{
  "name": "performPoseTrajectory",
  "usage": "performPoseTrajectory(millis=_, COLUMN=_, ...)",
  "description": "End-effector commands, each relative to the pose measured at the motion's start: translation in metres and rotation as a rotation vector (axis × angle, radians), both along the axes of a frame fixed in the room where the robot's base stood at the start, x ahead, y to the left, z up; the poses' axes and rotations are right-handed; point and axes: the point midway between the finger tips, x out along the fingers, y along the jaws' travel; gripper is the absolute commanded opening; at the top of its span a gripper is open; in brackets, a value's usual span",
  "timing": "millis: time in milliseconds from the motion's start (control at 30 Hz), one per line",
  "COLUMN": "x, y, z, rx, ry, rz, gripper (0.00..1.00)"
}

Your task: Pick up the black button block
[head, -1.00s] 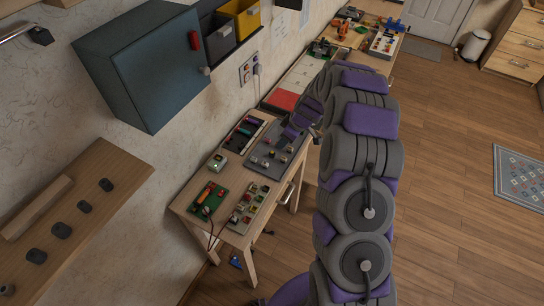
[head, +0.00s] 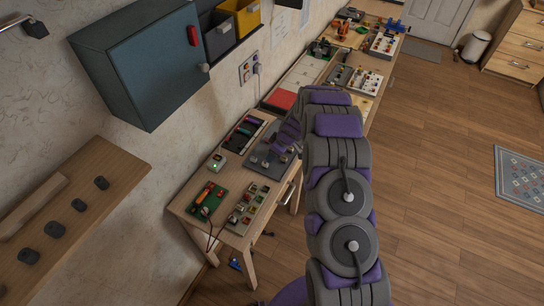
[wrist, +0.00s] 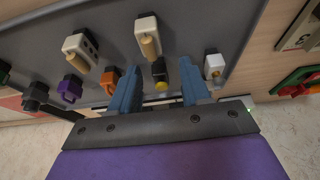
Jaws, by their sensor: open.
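A black block with a yellow button (wrist: 158,70) sits on a grey board (wrist: 200,20) in the wrist view. It lies between the two blue fingers of my gripper (wrist: 160,74), which are open. No contact between the fingers and the block is clear. In the head view my gripper is over the grey board (head: 258,165) on the wooden table, mostly hidden by my arm. The block cannot be made out there.
Close by on the board are a white block with a wooden peg (wrist: 148,35), an orange block (wrist: 108,78), a purple block (wrist: 70,88) and a small white block (wrist: 214,65). A blue-grey cabinet (head: 145,65) hangs on the wall at upper left.

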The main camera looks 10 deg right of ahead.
Motion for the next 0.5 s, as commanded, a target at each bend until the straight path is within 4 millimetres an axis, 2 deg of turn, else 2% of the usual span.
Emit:
performPoseTrajectory(millis=200, x=0.0007, y=0.0004, z=0.0001, rx=0.0, ry=-0.002, rz=0.001, gripper=0.47)
performPoseTrajectory(millis=500, x=0.0009, y=0.0003, z=0.0002, rx=0.0, ry=-0.002, rz=0.001, gripper=0.18)
